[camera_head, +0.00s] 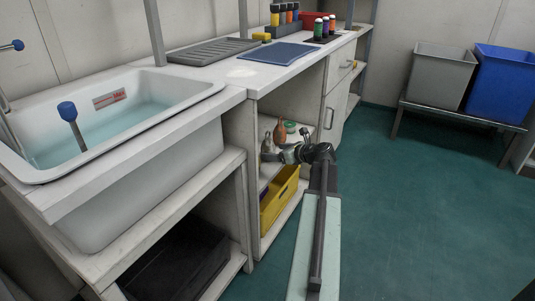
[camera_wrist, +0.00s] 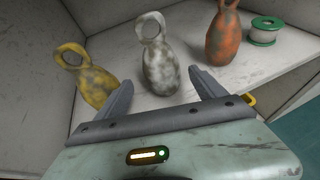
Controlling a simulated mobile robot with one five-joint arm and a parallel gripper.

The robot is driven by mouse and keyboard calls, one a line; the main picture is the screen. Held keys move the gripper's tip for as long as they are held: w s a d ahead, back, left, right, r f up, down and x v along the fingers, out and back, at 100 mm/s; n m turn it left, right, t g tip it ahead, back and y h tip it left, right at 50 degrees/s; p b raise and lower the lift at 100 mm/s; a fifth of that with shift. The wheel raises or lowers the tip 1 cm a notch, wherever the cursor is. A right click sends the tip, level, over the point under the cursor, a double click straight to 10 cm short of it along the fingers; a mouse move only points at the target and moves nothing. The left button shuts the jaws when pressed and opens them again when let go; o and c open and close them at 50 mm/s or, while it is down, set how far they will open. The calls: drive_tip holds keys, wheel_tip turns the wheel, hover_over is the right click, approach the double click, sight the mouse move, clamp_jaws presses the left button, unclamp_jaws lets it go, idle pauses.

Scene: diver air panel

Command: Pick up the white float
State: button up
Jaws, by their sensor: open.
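The white float (camera_wrist: 160,68), mottled with grey and with a ring at its top, stands on a shelf in the wrist view. My gripper (camera_wrist: 161,82) is open and empty, with one finger to either side of the float's lower part in the picture. The float stands beyond the fingertips, and I see no contact. In the head view my gripper (camera_head: 270,152) reaches into the open shelf under the counter. There I cannot clearly make out the white float beside it.
A yellow float (camera_wrist: 93,82) leans left of the white one. An orange float (camera_wrist: 223,40) and a green-rimmed spool (camera_wrist: 264,32) stand to the right. Shelf walls close in at left and behind. A yellow crate (camera_head: 280,200) sits below the shelf.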

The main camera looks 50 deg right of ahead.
sight(268, 151)
drive_tip(key=x, duration=0.2)
drive_tip(key=b+x, duration=0.2)
drive_tip(key=x, duration=0.1)
drive_tip(key=shift+w+d+f, duration=0.15)
drive_tip(key=shift+d+f, duration=0.1)
drive_tip(key=shift+f, duration=0.15)
drive_tip(key=shift+r, duration=0.1)
drive_tip(key=c, duration=1.5)
drive_tip(key=shift+c, duration=0.2)
